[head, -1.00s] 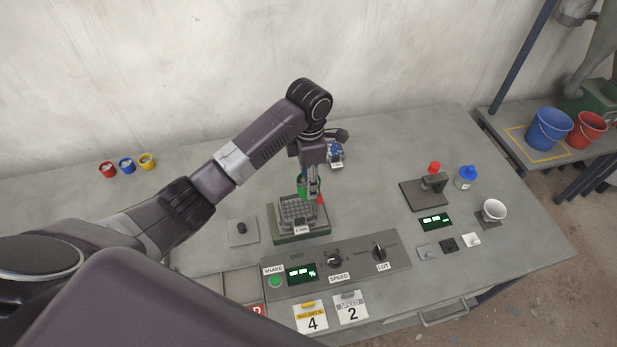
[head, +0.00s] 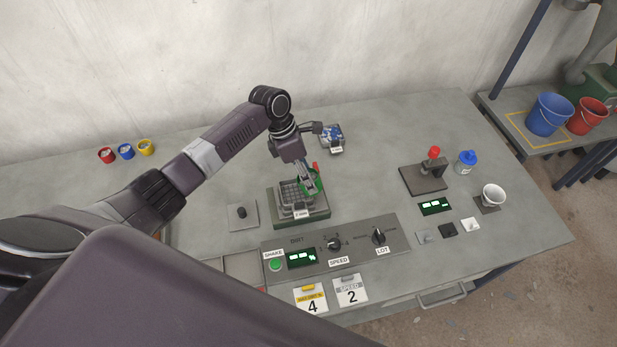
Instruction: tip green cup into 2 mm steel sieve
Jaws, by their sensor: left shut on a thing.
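My left gripper (head: 310,186) is shut on the green cup (head: 314,180), over the right part of the sieve. The cup looks tilted, and the gripper fingers partly cover it. The steel sieve (head: 291,199), labelled "2 mm", sits on a green base (head: 300,222) behind the control panel. A small red part (head: 315,166) shows just behind the cup. I cannot tell what is in the cup or whether anything is falling from it. My right gripper is not in view.
Behind the sieve stands a tray with blue pieces (head: 331,136). The control panel (head: 338,247) with dials lies in front. Red, blue and yellow cups (head: 126,151) stand at the left back. A white cup (head: 493,195) and a red-topped stand (head: 430,172) are at the right.

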